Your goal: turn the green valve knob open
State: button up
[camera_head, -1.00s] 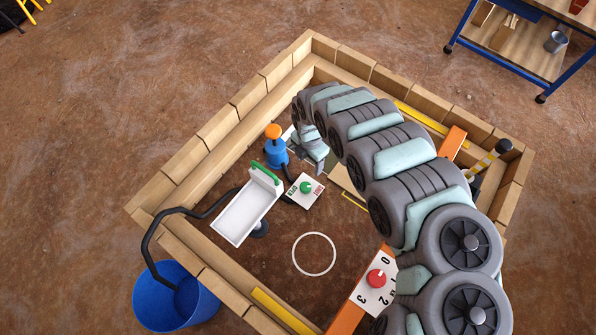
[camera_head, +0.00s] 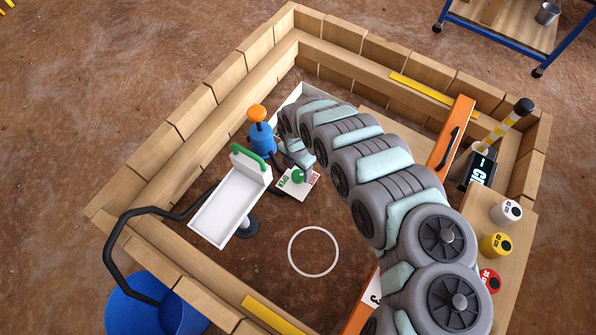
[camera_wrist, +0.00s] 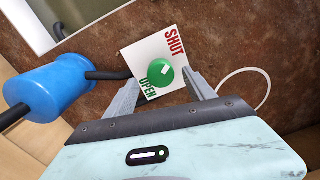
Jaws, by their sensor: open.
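The green valve knob (camera_wrist: 158,78) sits on a white square plate (camera_wrist: 143,56) with red SHUT and green OPEN lettering. A short white mark shows on the knob, on the side away from OPEN. The knob also shows in the head view (camera_head: 298,176), partly covered by my gripper (camera_head: 303,168). In the wrist view my gripper (camera_wrist: 161,84) is open and empty, with one finger on each side of the knob. I cannot tell whether either finger touches it.
A blue cylinder with an orange top (camera_head: 261,138) stands close by at the left of my gripper. A white tray with a green handle (camera_head: 228,208) lies left of the plate. A white ring (camera_head: 313,252) marks the ground in front. Wooden walls (camera_head: 215,92) enclose the area.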

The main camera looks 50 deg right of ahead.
aim_at(298, 175)
notch_tip(298, 175, down, 3)
jog(key=shift+s+f+b, duration=0.1)
jog(key=shift+f+b, duration=0.1)
jog(key=shift+b, duration=0.45)
jog(key=c, duration=1.4)
